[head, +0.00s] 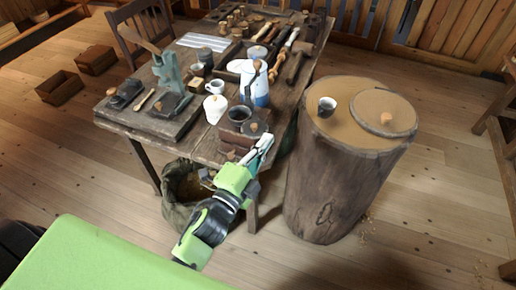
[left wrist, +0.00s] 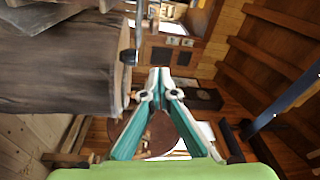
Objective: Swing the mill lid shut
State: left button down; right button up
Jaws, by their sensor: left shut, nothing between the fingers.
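The mill (head: 233,139) is a small brown wooden box at the table's near right corner, with a dark round bowl (head: 240,113) on top. The bowl is uncovered. A dark lid with a pale knob (head: 254,127) sits swung out at the bowl's right side. My left gripper (head: 267,139) is just right of and in front of the lid; I cannot tell if they touch. In the left wrist view its fingers (left wrist: 157,74) meet at the tips, empty. A dark wooden mass and a small knob (left wrist: 129,57) are close on that view's left. My right gripper is not seen.
A tall stump (head: 325,180) with a small cup (head: 327,106) is to the right. A sack (head: 182,190) is below the table.

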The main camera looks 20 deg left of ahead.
aim_at(257, 133)
pick_arm(q)
jog(key=w+a, duration=0.1)
jog(key=w, duration=0.1)
jog(key=w+a+p, duration=0.1)
jog(key=w, duration=0.1)
jog(key=shift+a+f+p, duration=0.1)
jog(key=shift+f+p, duration=0.1)
jog(key=shift+p, duration=0.1)
jog(key=shift+s+a+f, duration=0.1)
jog(key=shift+s+a, duration=0.1)
jog(key=shift+a, duration=0.25)
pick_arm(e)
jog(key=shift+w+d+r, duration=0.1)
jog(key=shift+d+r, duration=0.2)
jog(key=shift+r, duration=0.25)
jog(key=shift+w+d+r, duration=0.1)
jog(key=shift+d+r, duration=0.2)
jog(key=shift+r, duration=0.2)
pick_arm(q)
jog(key=shift+w, duration=0.1)
jog(key=shift+a+m+h, duration=0.2)
jog(key=shift+m+h, duration=0.1)
jog(key=shift+h, duration=0.1)
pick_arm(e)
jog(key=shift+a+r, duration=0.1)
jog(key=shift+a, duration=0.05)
